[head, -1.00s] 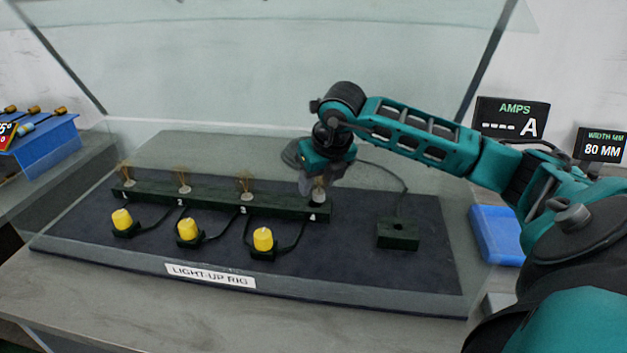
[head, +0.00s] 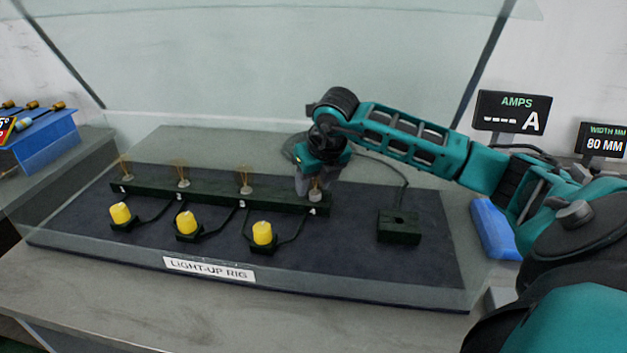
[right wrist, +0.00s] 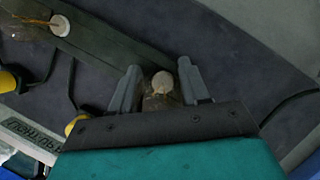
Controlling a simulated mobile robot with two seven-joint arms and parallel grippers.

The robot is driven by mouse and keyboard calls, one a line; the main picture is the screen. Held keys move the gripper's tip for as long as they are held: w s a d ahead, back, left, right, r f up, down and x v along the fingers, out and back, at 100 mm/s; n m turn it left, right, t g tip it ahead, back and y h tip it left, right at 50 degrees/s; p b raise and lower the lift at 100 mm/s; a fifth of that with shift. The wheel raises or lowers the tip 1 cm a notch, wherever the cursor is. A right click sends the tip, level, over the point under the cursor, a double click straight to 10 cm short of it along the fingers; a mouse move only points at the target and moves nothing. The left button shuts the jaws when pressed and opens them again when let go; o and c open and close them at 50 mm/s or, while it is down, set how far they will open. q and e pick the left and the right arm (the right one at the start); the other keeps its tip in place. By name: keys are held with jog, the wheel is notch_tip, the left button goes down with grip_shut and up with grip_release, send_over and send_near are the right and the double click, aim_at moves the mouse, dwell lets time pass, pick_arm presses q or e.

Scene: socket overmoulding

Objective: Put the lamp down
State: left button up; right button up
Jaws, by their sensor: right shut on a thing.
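My right gripper (head: 314,188) is at the right end of the long dark rail (head: 215,196), by the spot marked 4. It is shut on a lamp (right wrist: 162,84), whose pale round end and brownish, see-through body show between the two fingers in the right wrist view. In the head view the pale base of this lamp (head: 315,196) shows low between the fingers, at the rail. I cannot tell whether it touches the rail or is just above it. Similar lamps stand upright at spots 1 (head: 126,178), 2 (head: 183,182) and 3 (head: 246,188). My left gripper is out of view.
Three yellow buttons (head: 186,223) on dark bases stand in front of the rail, with cables. A dark block with a hole (head: 399,227) stands right of the rail. Clear panels surround the rig. A blue tray (head: 494,228) and an AMPS display (head: 513,112) are at the right.

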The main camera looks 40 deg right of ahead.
jog(key=o, duration=1)
jog(key=shift+o, duration=0.2)
jog(key=shift+r+p, duration=0.55)
jog(key=shift+r, duration=0.05)
jog(key=v, duration=0.6)
jog(key=shift+s+r+p, duration=0.15)
jog(key=shift+r+p, duration=0.15)
jog(key=shift+s+r, duration=0.2)
jog(key=shift+r, duration=0.2)
jog(key=shift+a, duration=0.1)
